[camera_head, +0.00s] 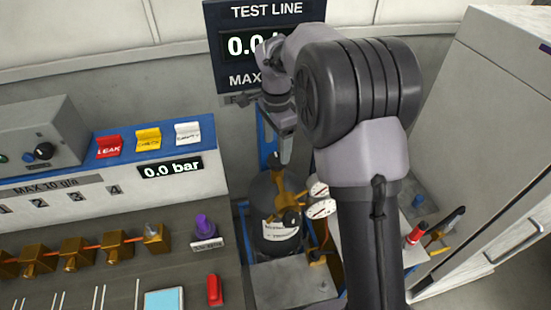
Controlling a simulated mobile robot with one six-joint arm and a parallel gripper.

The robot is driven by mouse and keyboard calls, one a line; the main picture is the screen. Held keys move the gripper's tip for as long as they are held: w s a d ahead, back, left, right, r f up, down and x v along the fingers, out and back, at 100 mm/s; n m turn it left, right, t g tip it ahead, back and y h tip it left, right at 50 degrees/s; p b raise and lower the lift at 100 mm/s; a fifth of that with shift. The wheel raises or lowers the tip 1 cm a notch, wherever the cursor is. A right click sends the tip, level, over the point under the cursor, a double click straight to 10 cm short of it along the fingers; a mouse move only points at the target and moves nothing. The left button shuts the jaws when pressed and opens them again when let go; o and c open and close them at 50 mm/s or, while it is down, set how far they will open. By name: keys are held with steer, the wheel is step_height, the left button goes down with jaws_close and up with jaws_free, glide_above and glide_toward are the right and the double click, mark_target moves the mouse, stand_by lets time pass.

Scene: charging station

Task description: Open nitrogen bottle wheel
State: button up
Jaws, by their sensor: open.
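The nitrogen bottle (268,238) is a dark cylinder with a white label, standing upright below the test line display. A brass valve (288,199) sits on its top, with two round white gauges (320,200) to its right. A small black knob, apparently the wheel (275,161), shows at the upper end of the brass fitting. My gripper (287,155) points down from my wrist, just right of this knob and above the valve. It is open, with nothing seen between its fingers. I cannot tell whether it touches the knob. My arm covers the area right of the gauges.
The test line display (230,44) hangs behind my wrist. A panel with red, yellow and white labelled switches (148,140) and a 0.0 bar readout (170,168) is at left. Brass valves (77,250) line the bench. A white cabinet (490,130) stands at right.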

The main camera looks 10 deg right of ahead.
mark_target(276, 159)
step_height(276, 159, down, 5)
steer(key=shift+r+b, duration=0.2)
steer(key=shift+b, duration=0.15)
steer(key=c, duration=1.4)
